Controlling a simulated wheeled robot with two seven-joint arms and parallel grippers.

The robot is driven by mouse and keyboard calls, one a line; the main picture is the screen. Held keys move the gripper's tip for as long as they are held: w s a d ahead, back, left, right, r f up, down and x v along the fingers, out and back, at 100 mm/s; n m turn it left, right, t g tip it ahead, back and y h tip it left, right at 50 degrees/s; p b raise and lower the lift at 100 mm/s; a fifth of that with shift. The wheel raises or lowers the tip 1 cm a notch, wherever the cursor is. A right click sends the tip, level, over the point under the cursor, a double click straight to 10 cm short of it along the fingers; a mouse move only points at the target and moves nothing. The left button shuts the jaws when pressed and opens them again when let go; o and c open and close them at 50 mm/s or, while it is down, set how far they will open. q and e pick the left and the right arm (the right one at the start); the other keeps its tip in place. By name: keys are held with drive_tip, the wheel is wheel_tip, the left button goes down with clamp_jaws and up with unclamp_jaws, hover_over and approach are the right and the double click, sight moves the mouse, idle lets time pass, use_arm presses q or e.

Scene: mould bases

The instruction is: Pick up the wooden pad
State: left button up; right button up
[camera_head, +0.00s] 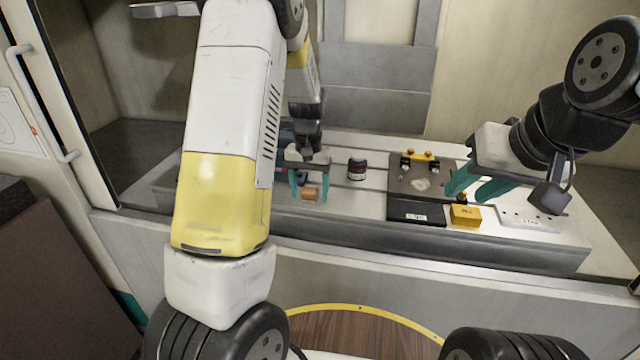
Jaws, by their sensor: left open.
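A small dark jar (356,169) stands right of my left gripper. A dark mould plate (410,182) with yellow parts lies farther right. A yellow block (465,215) and a white holed strip (528,219) are near the bed's front edge (400,238).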

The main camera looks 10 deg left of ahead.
sight(309, 192)
use_arm(q)
drive_tip(key=c, duration=1.4)
clamp_jaws()
drive_tip(key=shift+r, duration=0.1)
drive_tip(key=shift+r, duration=0.5)
drive_tip(key=shift+s+d+r, duration=0.1)
drive_tip(key=shift+s+r, duration=0.2)
drive_tip(key=shift+r, duration=0.35)
drive_tip(key=shift+s+r, duration=0.25)
drive_tip(key=shift+r, duration=0.35)
drive_tip(key=s+d+r, duration=0.1)
drive_tip(key=s, duration=1.4)
drive_tip(key=shift+d+r, duration=0.15)
drive_tip(key=shift+d, duration=0.15)
